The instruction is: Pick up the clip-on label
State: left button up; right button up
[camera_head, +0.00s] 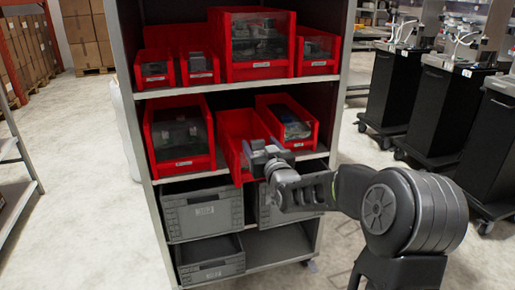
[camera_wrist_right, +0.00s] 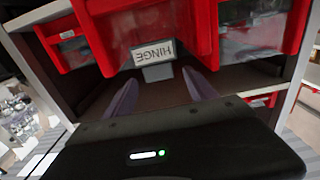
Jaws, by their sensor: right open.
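The clip-on label (camera_wrist_right: 153,52) is a small grey-white plate reading "HINGE", upside down in the right wrist view. It sits at the edge of a red bin (camera_wrist_right: 147,20), with a grey tab below it. My right gripper (camera_wrist_right: 160,84) is open, its two fingers pointing toward the label, one to each side of it. The fingers look empty, and I cannot tell whether they touch the label. In the head view my right gripper (camera_head: 264,153) is in front of the middle-shelf red bin (camera_head: 231,126) and hides the label there. My left gripper is not in view.
More red bins (camera_head: 180,138) stand close on both sides and on the shelf above (camera_head: 262,70). Grey crates (camera_head: 203,212) sit below. The shelf's side post (camera_head: 128,110) is at the left. Black carts (camera_head: 388,88) stand at the right.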

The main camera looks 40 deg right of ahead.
aim_at(257, 140)
jog(key=shift+x, duration=1.45)
jog(key=c, duration=1.4)
notch_tip(257, 140, up, 10)
jog(key=shift+p, duration=0.8)
